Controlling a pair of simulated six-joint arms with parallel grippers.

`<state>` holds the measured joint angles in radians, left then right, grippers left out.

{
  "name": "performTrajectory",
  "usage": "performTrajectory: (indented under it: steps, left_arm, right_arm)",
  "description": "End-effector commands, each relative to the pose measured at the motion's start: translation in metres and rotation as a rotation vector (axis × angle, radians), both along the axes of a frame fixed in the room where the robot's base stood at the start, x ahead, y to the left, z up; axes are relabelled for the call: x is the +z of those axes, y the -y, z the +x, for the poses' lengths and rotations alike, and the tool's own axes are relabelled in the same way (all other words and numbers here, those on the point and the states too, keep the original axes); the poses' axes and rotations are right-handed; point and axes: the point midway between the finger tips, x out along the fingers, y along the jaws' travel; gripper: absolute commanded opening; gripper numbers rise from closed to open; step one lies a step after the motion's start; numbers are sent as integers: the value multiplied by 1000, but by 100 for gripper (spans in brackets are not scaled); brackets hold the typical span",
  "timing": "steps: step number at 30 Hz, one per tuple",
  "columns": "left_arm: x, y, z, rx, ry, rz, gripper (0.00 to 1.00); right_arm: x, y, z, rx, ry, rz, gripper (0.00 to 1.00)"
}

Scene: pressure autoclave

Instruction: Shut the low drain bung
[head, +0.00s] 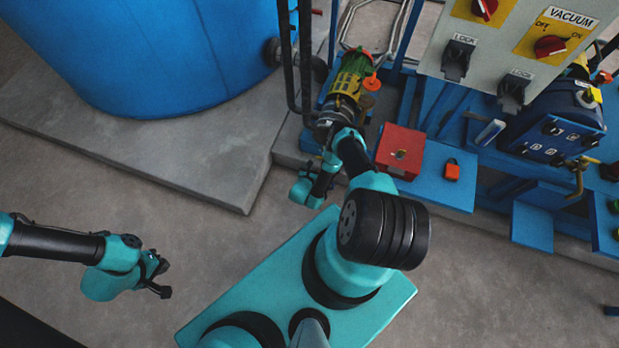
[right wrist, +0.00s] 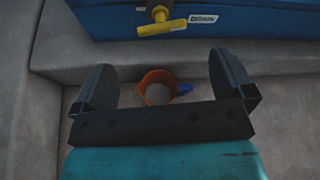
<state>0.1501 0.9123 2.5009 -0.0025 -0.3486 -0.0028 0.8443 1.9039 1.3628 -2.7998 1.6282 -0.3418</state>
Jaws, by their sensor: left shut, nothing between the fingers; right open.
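The drain bung shows in the right wrist view as a yellow tap with a crosswise handle (right wrist: 162,27) on the blue front (right wrist: 115,20). A small white label (right wrist: 203,18), seemingly reading DRAIN, is beside it. The handle lies nearly level, tilted slightly. I cannot pick the tap out in the head view. My right gripper (right wrist: 163,78) is open and empty; its fingers are below the tap in the picture, apart from it. My left gripper (head: 162,279) is shut and empty over bare floor at the left of the head view.
An orange cup with a blue handle (right wrist: 157,88) stands below the tap, showing between my right fingers. A blue tank (head: 150,50) stands on a concrete slab (head: 215,165). A red box (head: 400,150) and switch panel (head: 515,45) are at the right. The floor at left is clear.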

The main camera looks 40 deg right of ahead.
Motion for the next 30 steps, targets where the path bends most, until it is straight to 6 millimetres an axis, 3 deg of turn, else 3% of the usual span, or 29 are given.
performTrajectory:
  steps: [6, 12, 25, 30]
  left_arm:
    - [0, 0, 0, 0, 0, 0, 0]
    - [0, 0, 0, 0, 0, 0, 0]
    - [0, 0, 0, 0, 0, 0, 0]
    - [0, 0, 0, 0, 0, 0, 0]
  right_arm:
    - [16, -35, -15, 3, -2, 2, 100]
    - [24, -53, -23, 1, 0, 0, 100]
    - [25, -55, -24, -4, 2, 2, 100]
    - [25, -40, -20, -85, 44, 53, 100]
